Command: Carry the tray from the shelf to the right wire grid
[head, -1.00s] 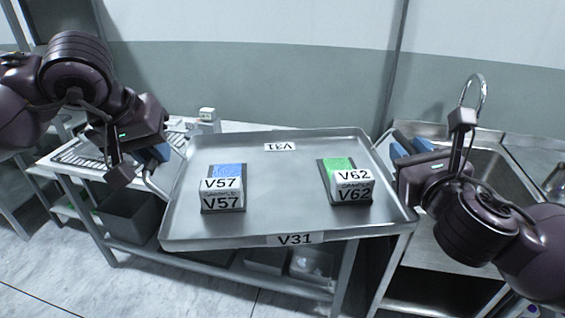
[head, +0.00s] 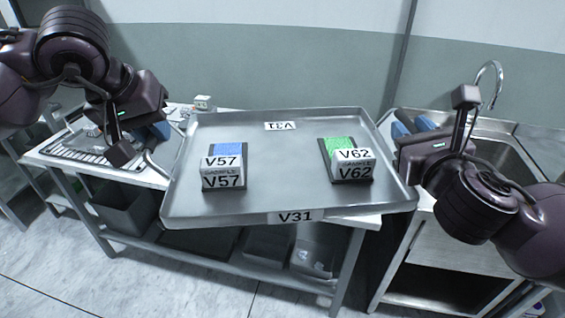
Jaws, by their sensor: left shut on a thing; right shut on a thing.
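The metal tray (head: 285,195) labelled V31 is held up in front of me, over the table, in the head view. A blue sample block marked V57 (head: 223,168) stands on its left part. A green sample block marked V62 (head: 346,160) stands on its right part. My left gripper (head: 150,152) is shut on the tray's left handle. My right gripper (head: 408,140) is shut on the tray's right side; its grip is partly hidden by the gripper body. A wire grid (head: 95,160) lies on the table at the left; the tray hides much of the tabletop.
The white-topped table (head: 50,160) has grey bins (head: 122,212) on its lower shelf. A steel sink (head: 490,155) with a curved tap (head: 490,80) stands at the right. A small white object (head: 203,103) is at the table's back. A wall closes off the rear.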

